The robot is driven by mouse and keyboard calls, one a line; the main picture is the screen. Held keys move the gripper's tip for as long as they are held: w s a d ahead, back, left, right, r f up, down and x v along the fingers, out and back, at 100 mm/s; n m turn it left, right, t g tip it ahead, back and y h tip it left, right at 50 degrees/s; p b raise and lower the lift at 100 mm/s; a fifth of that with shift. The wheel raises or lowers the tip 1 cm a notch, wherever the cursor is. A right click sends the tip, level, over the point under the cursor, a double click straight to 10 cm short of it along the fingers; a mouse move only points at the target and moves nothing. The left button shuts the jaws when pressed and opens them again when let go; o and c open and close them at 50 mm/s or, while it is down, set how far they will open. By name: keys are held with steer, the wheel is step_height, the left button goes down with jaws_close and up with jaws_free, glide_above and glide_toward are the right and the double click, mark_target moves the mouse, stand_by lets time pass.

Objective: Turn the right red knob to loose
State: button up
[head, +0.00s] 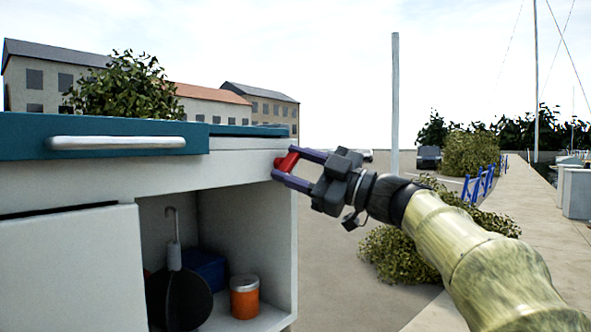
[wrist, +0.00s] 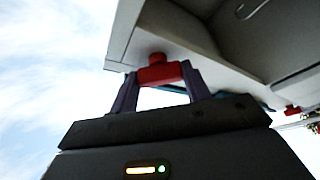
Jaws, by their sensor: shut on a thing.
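The right red knob (head: 286,162) is at the right end of the white cabinet's front, just under the countertop. My gripper (head: 289,166) reaches it from the right and is shut on it, one purple finger on each side. In the wrist view the knob (wrist: 159,73) shows as a red bar between the two fingertips (wrist: 160,77), with a short red stub against the pale panel. A second small red piece (wrist: 292,109) shows at the right edge of the wrist view; I cannot tell for sure what it is.
Open paving lies to the right, with bushes (head: 400,255) behind my arm.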

steer(key=n+g, duration=0.1)
steer(key=n, duration=0.2)
steer(key=n+g+h, duration=0.1)
steer(key=n, duration=0.2)
steer(key=shift+f+n+g, duration=0.1)
steer(key=shift+n+g, duration=0.2)
steer(key=shift+g, duration=0.1)
steer(key=n+g+h+p, duration=0.1)
steer(key=n, duration=0.3)
steer(key=shift+w, duration=0.1)
steer(key=shift+c, duration=0.2)
steer(key=shift+o, duration=0.2)
steer(key=o, duration=0.8)
steer(key=shift+o, duration=0.8)
steer(key=shift+d, duration=0.1)
steer(key=b+v, duration=0.3)
steer(key=v, duration=1.4)
steer(key=shift+s+d+r, duration=0.2)
steer(key=shift+s+r, duration=0.1)
